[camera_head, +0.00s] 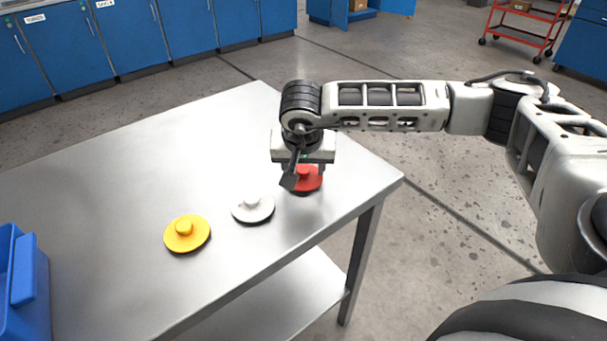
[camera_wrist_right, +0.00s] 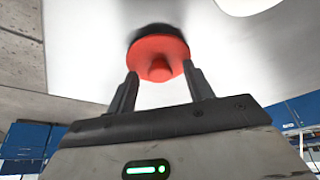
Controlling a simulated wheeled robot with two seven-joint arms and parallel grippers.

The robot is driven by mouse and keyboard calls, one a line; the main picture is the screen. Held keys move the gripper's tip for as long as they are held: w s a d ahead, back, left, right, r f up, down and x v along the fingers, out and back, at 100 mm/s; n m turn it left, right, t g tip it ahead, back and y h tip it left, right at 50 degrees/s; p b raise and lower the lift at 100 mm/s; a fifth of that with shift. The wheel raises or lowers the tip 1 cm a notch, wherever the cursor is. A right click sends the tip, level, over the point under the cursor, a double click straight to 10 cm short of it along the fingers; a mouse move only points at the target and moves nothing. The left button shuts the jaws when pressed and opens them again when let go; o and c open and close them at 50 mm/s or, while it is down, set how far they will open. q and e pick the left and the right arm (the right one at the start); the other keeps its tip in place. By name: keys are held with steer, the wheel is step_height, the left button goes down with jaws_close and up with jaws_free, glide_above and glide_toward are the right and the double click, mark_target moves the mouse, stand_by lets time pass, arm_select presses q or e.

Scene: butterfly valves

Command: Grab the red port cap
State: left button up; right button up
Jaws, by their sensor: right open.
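The red port cap (camera_head: 309,184) lies on the metal table (camera_head: 105,195) near its right end, a round disc with a raised knob. My right gripper (camera_head: 306,176) is right above it and hides part of it in the head view. In the right wrist view the red cap (camera_wrist_right: 158,62) shows just beyond the fingertips, with its knob facing me and lined up between them. The right gripper (camera_wrist_right: 160,84) is open, its two fingers apart with nothing held. Whether the fingers touch the cap I cannot tell. My left gripper is not in view.
A white cap (camera_head: 253,208) lies to the left of the red one, and a yellow cap (camera_head: 186,233) lies further left. A blue bin (camera_head: 30,285) stands at the table's left. Blue cabinets (camera_head: 130,35) and a red cart (camera_head: 522,30) are in the background.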

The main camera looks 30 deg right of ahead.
steer(key=c, duration=1.1)
steer(key=shift+o, duration=0.2)
steer(key=shift+r, duration=0.15)
